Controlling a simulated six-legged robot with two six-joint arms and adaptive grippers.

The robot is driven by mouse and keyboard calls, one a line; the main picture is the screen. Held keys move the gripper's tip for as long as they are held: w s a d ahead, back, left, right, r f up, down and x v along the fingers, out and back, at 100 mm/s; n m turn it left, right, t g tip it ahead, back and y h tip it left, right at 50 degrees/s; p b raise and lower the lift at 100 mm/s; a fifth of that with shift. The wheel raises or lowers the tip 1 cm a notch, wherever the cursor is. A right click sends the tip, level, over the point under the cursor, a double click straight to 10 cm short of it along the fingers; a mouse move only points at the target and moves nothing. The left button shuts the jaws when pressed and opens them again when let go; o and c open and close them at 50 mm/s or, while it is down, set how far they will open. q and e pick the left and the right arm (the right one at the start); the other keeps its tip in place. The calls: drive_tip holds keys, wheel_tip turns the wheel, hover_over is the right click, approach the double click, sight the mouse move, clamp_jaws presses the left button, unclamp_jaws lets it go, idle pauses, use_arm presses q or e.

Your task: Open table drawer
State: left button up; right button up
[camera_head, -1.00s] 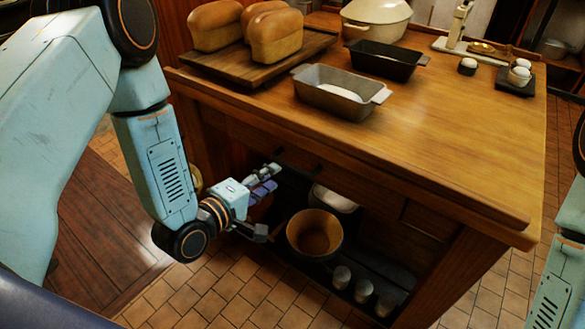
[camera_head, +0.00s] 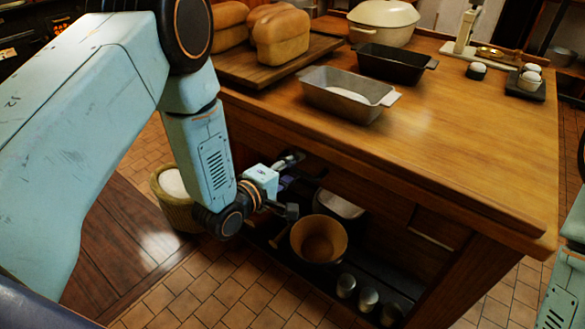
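The wooden table (camera_head: 470,130) fills the middle and right of the head view. Below its top, a drawer front (camera_head: 375,195) lies in shadow in the middle. To the right, another front panel (camera_head: 430,240) carries a pale, slim handle. My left gripper (camera_head: 290,185) is at the table's front, just under the top's edge, at the left end of the shadowed drawer front. Its fingers look spread apart. The gripper hides the drawer part beside it, and I cannot tell whether it touches a handle. My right gripper is out of view.
On the tabletop are bread loaves (camera_head: 283,38) on a board, a grey loaf tin (camera_head: 345,95), a dark tin (camera_head: 392,64) and a cream pot (camera_head: 382,20). A wooden bucket (camera_head: 318,240) and metal cups stand on the low shelf. A basket (camera_head: 172,195) stands left.

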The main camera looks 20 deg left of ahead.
use_arm(q)
clamp_jaws()
idle(0.8)
